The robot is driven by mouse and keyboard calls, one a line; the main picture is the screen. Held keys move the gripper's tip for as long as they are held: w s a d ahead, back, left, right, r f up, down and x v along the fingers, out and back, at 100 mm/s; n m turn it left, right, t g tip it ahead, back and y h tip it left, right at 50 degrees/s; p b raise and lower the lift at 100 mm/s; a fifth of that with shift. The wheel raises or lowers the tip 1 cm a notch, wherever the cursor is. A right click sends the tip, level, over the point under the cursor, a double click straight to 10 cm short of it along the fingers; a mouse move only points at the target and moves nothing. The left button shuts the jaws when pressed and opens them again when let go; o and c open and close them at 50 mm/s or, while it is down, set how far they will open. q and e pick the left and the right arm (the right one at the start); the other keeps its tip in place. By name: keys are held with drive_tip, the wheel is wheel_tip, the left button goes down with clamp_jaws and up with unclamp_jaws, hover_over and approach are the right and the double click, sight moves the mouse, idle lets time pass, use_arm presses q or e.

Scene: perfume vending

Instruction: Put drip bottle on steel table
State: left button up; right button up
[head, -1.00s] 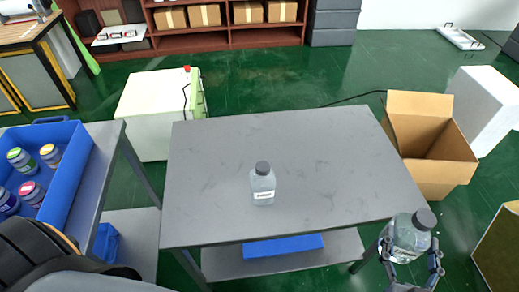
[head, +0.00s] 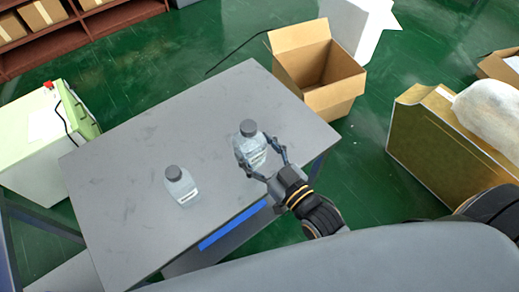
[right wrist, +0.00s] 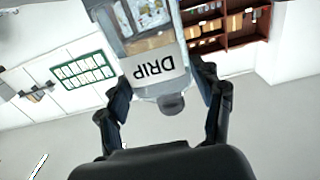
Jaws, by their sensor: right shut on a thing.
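The drip bottle (head: 250,147), clear with a dark grey cap, is held in my right gripper (head: 262,160) over the right part of the grey steel table (head: 130,185). The gripper is shut around its body. Whether its base touches the tabletop cannot be told. In the right wrist view the bottle (right wrist: 152,45) shows a white label reading DRIP, upside down in the picture, between the fingers. A second similar clear bottle (head: 181,187) with a dark cap and white label stands upright on the table, left of the held one. My left gripper is not in view.
An open cardboard box (head: 318,75) stands on the floor beyond the table's right corner. A white cabinet (head: 45,145) stands at the left. A tan crate (head: 430,140) with a white sack is at the right. The tabletop around the two bottles is clear.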

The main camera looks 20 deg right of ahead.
drive_tip(key=w+f, duration=0.1)
drive_tip(key=w+d+f, duration=0.1)
drive_tip(key=w+f, duration=0.1)
drive_tip(key=f, duration=0.1)
drive_tip(key=shift+d+f, duration=0.1)
drive_tip(key=shift+d, duration=0.25)
drive_tip(key=shift+w+d+f, duration=0.2)
drive_tip(key=shift+w+f, duration=0.2)
drive_tip(key=shift+f, duration=0.1)
wheel_tip(320, 180, down, 3)
drive_tip(key=shift+w+d+b, duration=0.1)
drive_tip(key=shift+w+b, duration=0.05)
drive_tip(key=shift+b, duration=0.25)
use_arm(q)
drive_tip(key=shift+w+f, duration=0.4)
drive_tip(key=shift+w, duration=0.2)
use_arm(e)
drive_tip(key=shift+f, duration=0.2)
drive_tip(key=shift+f, duration=0.15)
drive_tip(key=o, duration=1.8)
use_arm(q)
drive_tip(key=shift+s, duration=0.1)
